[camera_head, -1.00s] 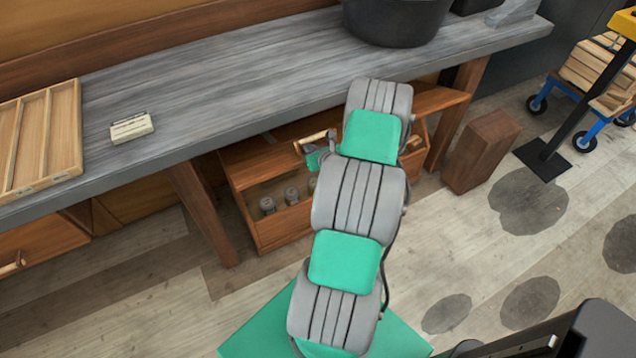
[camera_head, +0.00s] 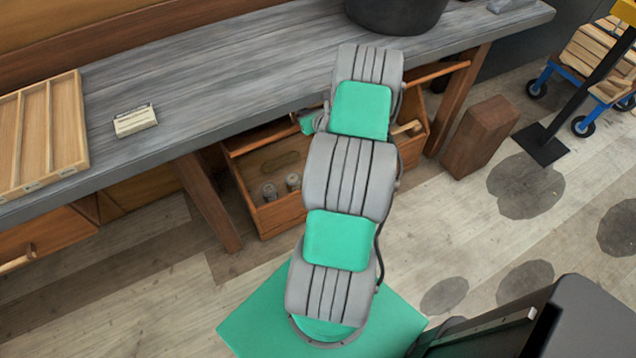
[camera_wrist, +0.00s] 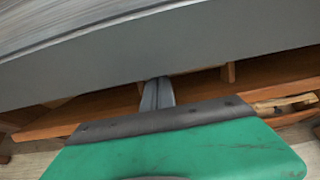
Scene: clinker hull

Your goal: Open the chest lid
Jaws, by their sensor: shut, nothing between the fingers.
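The wooden chest (camera_head: 283,218) stands on the floor under the grey workbench. Its inside shows from above, with small cans in it and no lid over the visible left part. A brown wooden strip (camera_head: 441,71) shows above its right end; I cannot tell whether it is the lid or a bench rail. My arm hides the chest's middle. In the wrist view my gripper (camera_wrist: 157,93) is shut and empty, pointing in under the bench edge over brown wood. Its fingertips are hidden in the head view, and contact with the lid cannot be told.
The grey workbench (camera_head: 230,85) overhangs the chest, its front edge close above my gripper. A bench leg (camera_head: 208,202) stands left of the chest, and a wooden block (camera_head: 481,143) to the right. A tan rounded piece (camera_head: 408,128) lies at the chest's right end.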

